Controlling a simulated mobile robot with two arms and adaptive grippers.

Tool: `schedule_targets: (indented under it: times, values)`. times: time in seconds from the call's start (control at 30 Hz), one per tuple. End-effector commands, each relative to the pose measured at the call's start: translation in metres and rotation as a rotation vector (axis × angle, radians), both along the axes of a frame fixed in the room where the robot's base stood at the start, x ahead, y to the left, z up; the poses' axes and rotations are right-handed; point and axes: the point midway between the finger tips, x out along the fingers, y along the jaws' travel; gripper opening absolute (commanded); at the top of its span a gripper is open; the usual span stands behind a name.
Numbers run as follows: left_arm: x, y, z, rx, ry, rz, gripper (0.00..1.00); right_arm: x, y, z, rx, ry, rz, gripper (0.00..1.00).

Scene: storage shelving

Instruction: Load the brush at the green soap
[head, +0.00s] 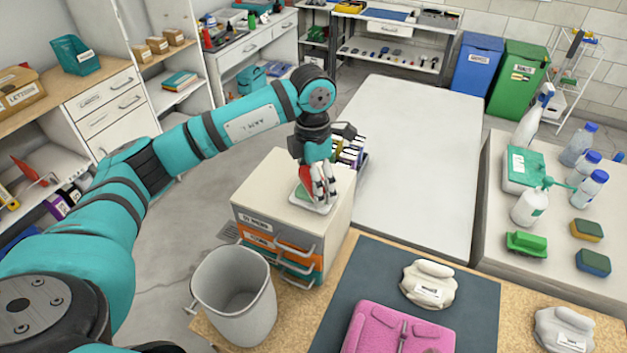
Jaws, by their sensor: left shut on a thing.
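My left gripper (322,196) is shut on a red thing (306,175), perhaps the brush handle. It points down over a small white dish (322,209) on top of the drawer cabinet (262,197). A bit of green (302,194), likely the green soap, shows in the dish beside the fingers. The fingers hide most of the held thing, so I cannot tell whether its bristles touch the soap. My right gripper is not in view.
The right counter (500,215) holds bottles, a green block (527,243) and sponges (587,230). A bare white table (410,150) lies behind.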

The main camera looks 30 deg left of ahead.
Motion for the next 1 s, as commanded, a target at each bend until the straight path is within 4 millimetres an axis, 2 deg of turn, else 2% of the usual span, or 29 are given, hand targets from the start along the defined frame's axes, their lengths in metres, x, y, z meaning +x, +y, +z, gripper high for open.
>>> schedule_targets:
  times: [0.47, 1.0]
  values:
    - [-0.001, 0.0, 0.0, 0.001, 0.004, -0.001, 0.61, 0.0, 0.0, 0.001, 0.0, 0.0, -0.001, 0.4]
    - [0.0, 0.0, 0.041, 0.001, 0.001, 0.0, 0.62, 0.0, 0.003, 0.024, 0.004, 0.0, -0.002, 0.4]
